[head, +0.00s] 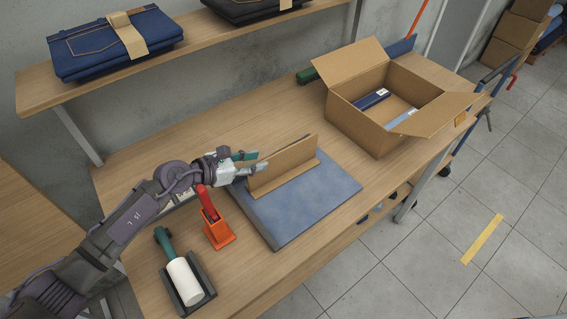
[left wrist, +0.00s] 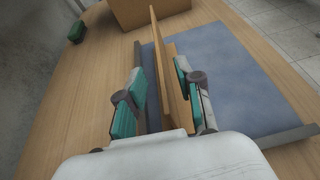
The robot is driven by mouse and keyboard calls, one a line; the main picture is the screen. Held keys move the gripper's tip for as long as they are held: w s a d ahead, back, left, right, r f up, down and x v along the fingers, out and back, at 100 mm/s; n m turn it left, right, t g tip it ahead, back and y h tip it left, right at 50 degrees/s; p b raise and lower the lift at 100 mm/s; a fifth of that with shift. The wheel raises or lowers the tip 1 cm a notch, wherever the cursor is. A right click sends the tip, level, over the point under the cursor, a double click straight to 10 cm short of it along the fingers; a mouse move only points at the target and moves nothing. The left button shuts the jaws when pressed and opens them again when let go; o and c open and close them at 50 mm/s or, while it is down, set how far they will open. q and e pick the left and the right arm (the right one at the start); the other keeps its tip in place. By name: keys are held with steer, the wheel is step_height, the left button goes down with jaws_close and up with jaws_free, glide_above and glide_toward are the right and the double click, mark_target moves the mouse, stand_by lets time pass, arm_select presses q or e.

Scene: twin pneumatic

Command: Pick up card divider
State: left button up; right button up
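The card divider (head: 284,165) is a tan cardboard panel standing upright with a low foot strip, on a blue-grey mat (head: 318,209). In the left wrist view the divider (left wrist: 164,62) runs between the fingers of my left gripper (left wrist: 157,90). My left gripper (head: 254,163) is at the divider's left end in the head view. Its teal-padded fingers are open, one on each side of the panel, with gaps visible in the left wrist view. My right gripper is in neither view.
An open cardboard box (head: 375,120) with folded items inside stands at the back right of the bench. A red-orange tool in a holder (head: 218,234) and a lint roller in a grey tray (head: 187,280) stand front left. A shelf (head: 200,41) with folded jeans (head: 90,48) is above.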

arm_select(q)
steer(key=x, duration=0.2)
steer(key=shift+w+d+f, duration=0.1)
steer(key=shift+w+d, duration=0.1)
jaws_close()
steer(key=shift+a, duration=0.1)
